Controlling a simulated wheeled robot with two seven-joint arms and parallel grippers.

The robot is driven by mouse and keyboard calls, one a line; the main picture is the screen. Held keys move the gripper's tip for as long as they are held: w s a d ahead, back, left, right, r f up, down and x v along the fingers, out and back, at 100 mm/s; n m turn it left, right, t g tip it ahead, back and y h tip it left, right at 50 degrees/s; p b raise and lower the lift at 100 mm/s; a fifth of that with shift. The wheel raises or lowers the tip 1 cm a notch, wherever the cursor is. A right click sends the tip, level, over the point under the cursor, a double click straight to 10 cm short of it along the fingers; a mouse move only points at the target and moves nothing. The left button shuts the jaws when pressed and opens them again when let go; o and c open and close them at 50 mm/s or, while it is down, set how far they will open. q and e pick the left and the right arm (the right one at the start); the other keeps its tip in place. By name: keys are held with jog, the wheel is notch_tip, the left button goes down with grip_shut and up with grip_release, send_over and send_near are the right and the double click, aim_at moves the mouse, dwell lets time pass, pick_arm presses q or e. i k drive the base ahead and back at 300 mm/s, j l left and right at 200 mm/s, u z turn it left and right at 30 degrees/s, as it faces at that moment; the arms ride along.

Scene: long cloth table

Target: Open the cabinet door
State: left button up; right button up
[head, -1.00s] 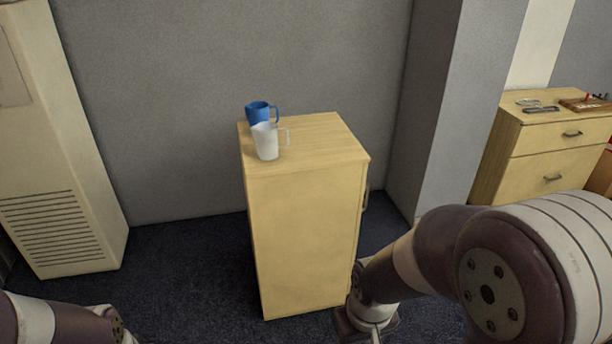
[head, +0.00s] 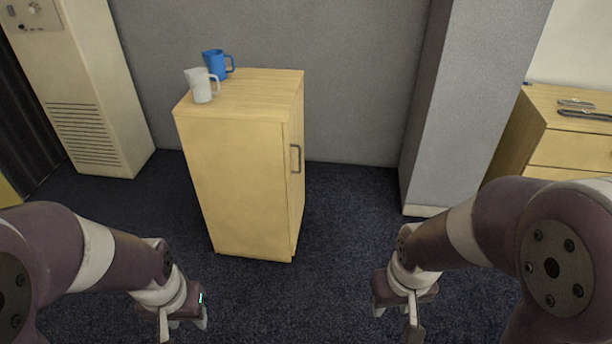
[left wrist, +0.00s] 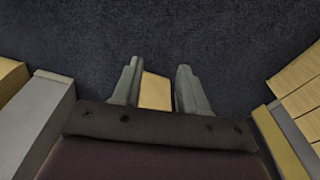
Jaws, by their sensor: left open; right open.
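The light wood cabinet (head: 235,180) stands on the dark carpet in the head view. Its door (head: 296,200) is on the narrow right-hand face and looks shut. A dark vertical handle (head: 295,158) sits on the upper part of that door. My left gripper (head: 185,325) is open and empty, low in front of the cabinet and apart from it. It also shows in the left wrist view (left wrist: 157,88), with a small wood-coloured patch between its fingers that I cannot identify. My right gripper (head: 396,320) is open and empty, to the right of the cabinet and clear of the handle.
A white mug (head: 202,87) and a blue mug (head: 216,64) stand on the cabinet top. A grey pillar (head: 465,110) and a wooden drawer unit (head: 570,140) are on the right. A beige vented unit (head: 85,90) is at the left. Carpet (head: 350,220) right of the cabinet is clear.

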aim_at(293, 131)
jog(key=l, duration=0.25)
jog(key=k+l+u, duration=0.1)
jog(key=l, duration=0.2)
jog(key=i+j, duration=0.2)
jog(key=i, duration=0.35)
jog(key=i+j+u, duration=0.1)
jog(key=i+j, duration=0.15)
jog(key=i, duration=0.3)
jog(key=i+l, duration=0.15)
jog(key=l, duration=0.2)
jog(key=i+l, duration=0.15)
jog(key=l, duration=0.2)
jog(key=i+l, duration=0.15)
jog(key=l, duration=0.2)
jog(key=i+l+u, duration=0.1)
jog(key=l, duration=0.25)
jog(key=i+l, duration=0.15)
jog(key=l, duration=0.25)
jog(key=i+l, duration=0.15)
jog(key=l, duration=0.2)
jog(key=i+l, duration=0.15)
jog(key=l, duration=0.2)
